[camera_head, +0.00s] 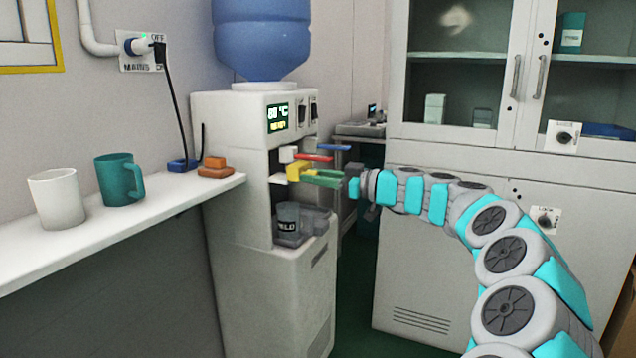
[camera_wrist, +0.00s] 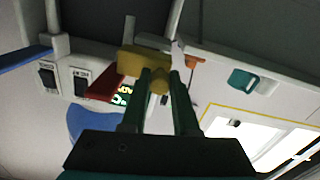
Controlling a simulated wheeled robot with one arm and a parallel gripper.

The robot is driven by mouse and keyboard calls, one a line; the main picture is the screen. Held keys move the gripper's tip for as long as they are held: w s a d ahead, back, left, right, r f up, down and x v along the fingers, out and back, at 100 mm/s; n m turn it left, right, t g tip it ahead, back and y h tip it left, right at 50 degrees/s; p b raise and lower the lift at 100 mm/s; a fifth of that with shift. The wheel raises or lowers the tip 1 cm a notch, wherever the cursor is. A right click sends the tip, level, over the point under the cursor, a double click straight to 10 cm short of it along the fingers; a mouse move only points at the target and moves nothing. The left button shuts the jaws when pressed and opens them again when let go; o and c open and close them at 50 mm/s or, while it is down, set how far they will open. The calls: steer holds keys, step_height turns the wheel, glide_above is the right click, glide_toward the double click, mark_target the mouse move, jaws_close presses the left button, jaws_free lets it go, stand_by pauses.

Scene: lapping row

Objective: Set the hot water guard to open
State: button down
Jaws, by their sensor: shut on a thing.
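The water dispenser (camera_head: 253,165) stands in the middle of the head view, with a blue bottle on top. A yellow piece, apparently the hot water guard (camera_head: 293,172), sticks out at its tap bay, beside a red lever (camera_head: 318,158). My gripper (camera_head: 308,177) has green fingers and is shut on the yellow piece. In the wrist view, the yellow guard (camera_wrist: 140,62) sits between the fingertips of my gripper (camera_wrist: 160,76), with the red lever (camera_wrist: 103,88) close beside it. The fingers cover part of the guard, and I cannot tell its exact setting.
A blue lever (camera_head: 334,148) projects behind the red one. A grey cup (camera_head: 288,217) stands in the bay below. The lit display (camera_head: 278,117) and switches are above. A shelf (camera_head: 130,226) at left carries a white cup (camera_head: 57,198) and a teal mug (camera_head: 115,180). Cabinets (camera_head: 450,250) stand behind my arm.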

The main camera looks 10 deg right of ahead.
steer(key=shift+s+a+b, duration=0.7)
steer(key=shift+s+b, duration=0.1)
steer(key=shift+s, duration=0.1)
steer(key=c, duration=0.7)
jaws_free()
steer(key=shift+s+d, duration=0.1)
steer(key=v, duration=0.7)
steer(key=shift+s+d+b, duration=0.2)
steer(key=shift+s+b, duration=0.05)
steer(key=shift+b, duration=0.1)
